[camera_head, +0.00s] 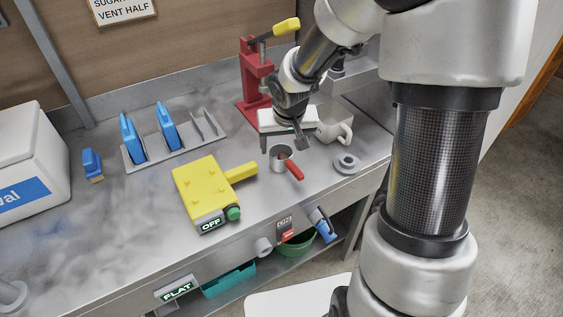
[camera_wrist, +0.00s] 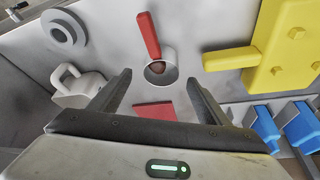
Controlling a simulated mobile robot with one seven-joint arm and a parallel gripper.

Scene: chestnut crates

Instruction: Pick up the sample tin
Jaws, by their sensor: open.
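The sample tin, which I take to be the small round metal cup with a red handle (camera_head: 278,153), stands on the grey bench. In the wrist view the tin (camera_wrist: 174,65) is upright, with its mouth facing me and something brown inside. Its red handle points away from my gripper. My gripper (camera_head: 284,143) is open and empty above and just behind the tin. In the wrist view my fingertips (camera_wrist: 159,77) lie to either side of the tin with gaps; contact is not seen.
A yellow block with a handle (camera_head: 200,187) lies left of the tin. A white mug (camera_head: 330,128) and a grey ringed disc (camera_head: 346,163) are to the right. A red press (camera_head: 250,90) stands behind. Blue tools in a rack (camera_head: 130,140) are at the left. The bench front edge is near.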

